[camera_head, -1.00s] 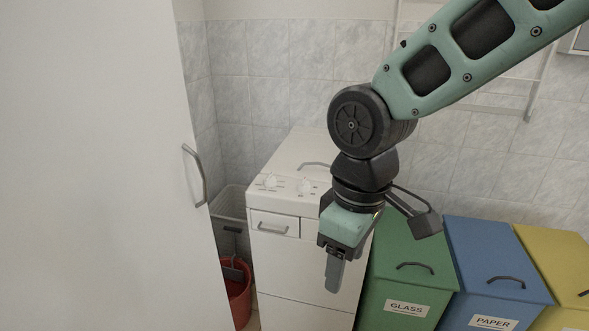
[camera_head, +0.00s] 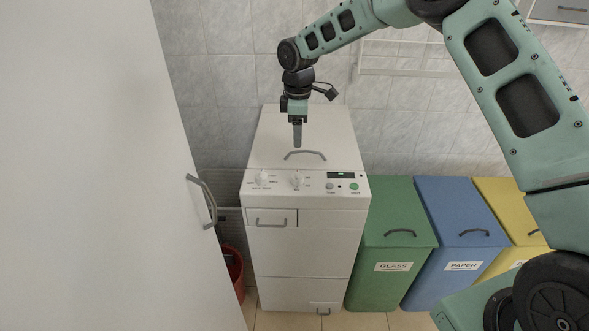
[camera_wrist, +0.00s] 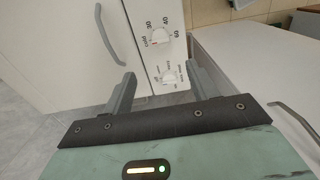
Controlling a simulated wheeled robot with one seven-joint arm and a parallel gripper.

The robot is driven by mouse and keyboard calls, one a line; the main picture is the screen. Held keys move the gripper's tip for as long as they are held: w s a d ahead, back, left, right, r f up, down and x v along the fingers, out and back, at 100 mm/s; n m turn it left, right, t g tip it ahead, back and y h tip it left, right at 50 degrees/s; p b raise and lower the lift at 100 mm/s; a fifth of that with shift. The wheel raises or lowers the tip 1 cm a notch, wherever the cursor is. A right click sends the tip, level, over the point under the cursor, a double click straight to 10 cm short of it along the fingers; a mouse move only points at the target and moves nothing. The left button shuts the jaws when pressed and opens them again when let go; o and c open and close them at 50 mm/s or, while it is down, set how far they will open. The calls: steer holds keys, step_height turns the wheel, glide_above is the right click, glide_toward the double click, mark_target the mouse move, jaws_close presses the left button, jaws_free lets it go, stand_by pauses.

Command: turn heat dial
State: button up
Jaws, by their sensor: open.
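The heat dial (camera_wrist: 157,38), a round white knob marked cold, 30, 40 and 60, is on the white washing machine's top panel. My gripper (camera_head: 297,145) points down over the lid, behind the panel. In the wrist view my gripper (camera_wrist: 160,76) is open and empty, its fingers apart, touching neither knob.
The washing machine (camera_head: 300,250) has a lid handle (camera_head: 305,154) just below my fingertips in the picture, and a drawer handle (camera_head: 271,222). A large white door (camera_head: 90,170) stands at the left. Green (camera_head: 400,210), blue (camera_head: 460,210) and yellow (camera_head: 505,205) bins stand right.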

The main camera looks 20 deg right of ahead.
mark_target(297, 174)
step_height(297, 174, down, 15)
steer(key=p, duration=0.4)
steer(key=shift+f, duration=0.1)
steer(key=c, duration=1)
